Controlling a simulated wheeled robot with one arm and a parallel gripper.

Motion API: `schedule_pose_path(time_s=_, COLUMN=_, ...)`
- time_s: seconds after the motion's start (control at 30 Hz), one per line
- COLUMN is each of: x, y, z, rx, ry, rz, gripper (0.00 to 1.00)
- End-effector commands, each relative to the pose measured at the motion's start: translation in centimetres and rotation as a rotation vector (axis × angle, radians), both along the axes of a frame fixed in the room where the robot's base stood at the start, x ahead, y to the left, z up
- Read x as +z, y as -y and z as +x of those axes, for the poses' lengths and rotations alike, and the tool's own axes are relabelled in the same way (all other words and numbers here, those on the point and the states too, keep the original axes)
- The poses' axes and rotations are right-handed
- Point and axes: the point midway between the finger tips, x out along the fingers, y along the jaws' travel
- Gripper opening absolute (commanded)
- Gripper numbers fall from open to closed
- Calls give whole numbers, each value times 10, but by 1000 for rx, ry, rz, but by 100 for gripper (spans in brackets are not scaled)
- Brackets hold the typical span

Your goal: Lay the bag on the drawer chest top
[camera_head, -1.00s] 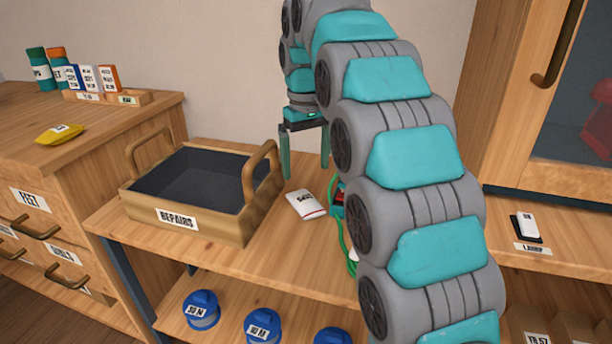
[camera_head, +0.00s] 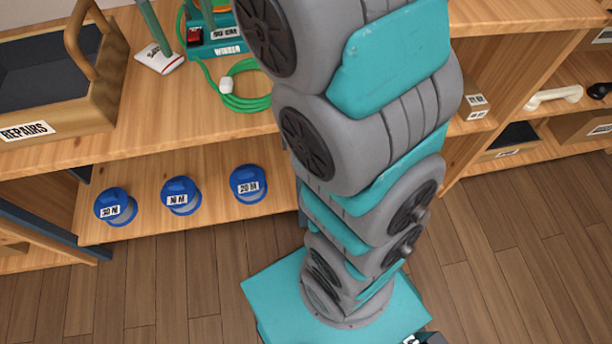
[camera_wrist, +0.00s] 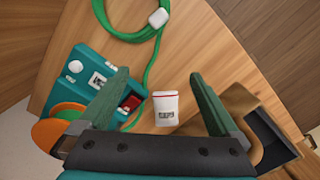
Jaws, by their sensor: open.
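The bag (camera_head: 160,57) is a small white packet with a red stripe and a dark printed label. It lies flat on the wooden bench between the repairs tray and a teal device. In the wrist view the bag (camera_wrist: 165,108) shows between the two green fingers of my gripper (camera_wrist: 160,82), which are apart with nothing held. In the head view my gripper (camera_head: 180,30) is over the bench at the top, one finger beside or over the bag. I cannot tell the exact gap. The drawer chest top is out of view now.
The repairs tray (camera_head: 60,110) with raised handles stands left of the bag. The teal device (camera_head: 215,45) and a coiled green cord (camera_head: 250,88) are to its right. Several blue-lidded jars (camera_head: 181,195) stand on the shelf below.

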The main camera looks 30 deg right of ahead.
Motion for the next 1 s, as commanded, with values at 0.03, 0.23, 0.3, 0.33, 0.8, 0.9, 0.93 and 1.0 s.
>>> schedule_pose_path(time_s=0.03, x=-6, y=8, z=-20, rx=-22, ry=-6, rz=-1, gripper=98)
schedule_pose_path(time_s=0.23, x=-38, y=31, z=-94, rx=-103, ry=-38, rz=-7, gripper=98)
schedule_pose_path(time_s=0.3, x=-52, y=37, z=-121, rx=-130, ry=-46, rz=-10, gripper=98)
schedule_pose_path(time_s=0.33, x=-58, y=40, z=-133, rx=-141, ry=-50, rz=-11, gripper=98)
schedule_pose_path(time_s=0.8, x=-141, y=59, z=-273, rx=-267, ry=-101, rz=-23, gripper=99)
schedule_pose_path(time_s=0.9, x=-145, y=60, z=-279, rx=-274, ry=-101, rz=-22, gripper=100)
schedule_pose_path(time_s=0.93, x=-146, y=60, z=-280, rx=-274, ry=-101, rz=-22, gripper=100)
schedule_pose_path(time_s=1.0, x=-146, y=60, z=-280, rx=-275, ry=-101, rz=-23, gripper=100)
